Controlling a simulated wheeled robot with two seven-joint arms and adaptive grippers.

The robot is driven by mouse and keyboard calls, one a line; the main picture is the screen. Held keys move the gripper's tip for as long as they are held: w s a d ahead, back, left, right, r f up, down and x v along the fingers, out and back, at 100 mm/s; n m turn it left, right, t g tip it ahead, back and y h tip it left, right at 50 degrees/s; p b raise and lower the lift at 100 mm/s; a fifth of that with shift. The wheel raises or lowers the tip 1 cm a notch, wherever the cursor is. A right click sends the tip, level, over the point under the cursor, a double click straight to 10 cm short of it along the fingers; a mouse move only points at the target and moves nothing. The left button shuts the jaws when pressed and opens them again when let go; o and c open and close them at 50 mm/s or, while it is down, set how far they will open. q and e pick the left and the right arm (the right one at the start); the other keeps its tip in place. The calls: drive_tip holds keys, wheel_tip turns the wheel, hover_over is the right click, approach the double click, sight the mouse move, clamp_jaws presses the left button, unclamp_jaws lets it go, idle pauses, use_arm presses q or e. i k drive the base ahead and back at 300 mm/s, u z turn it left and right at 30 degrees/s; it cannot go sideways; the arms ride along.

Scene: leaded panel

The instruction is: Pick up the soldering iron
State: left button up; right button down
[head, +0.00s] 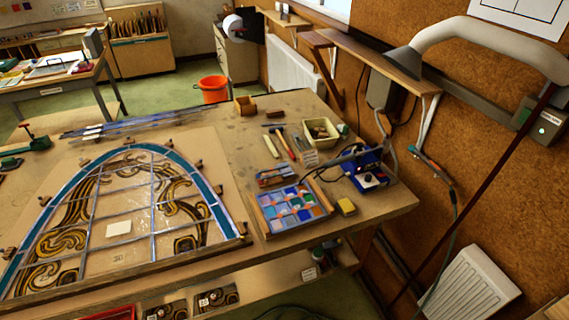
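A blue soldering station (366,182) with a dial stands near the right edge of the wooden workbench. A slim dark tool (343,159) that looks like the soldering iron rests slantwise at its back left, with a dark cord curving near it. It is too small to tell its tip from its handle or how it is held. Neither of my grippers is in view.
The bench holds a leaded panel (130,205), a tray of coloured glass (292,205), a yellow sponge-like block (346,207) and a cream box (320,132). A grey extraction arm (490,40) hangs at the right. A white radiator (470,289) stands low on the right.

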sight(385, 145)
drive_tip(key=u, duration=0.1)
drive_tip(key=i, duration=1)
drive_tip(key=z, duration=0.3)
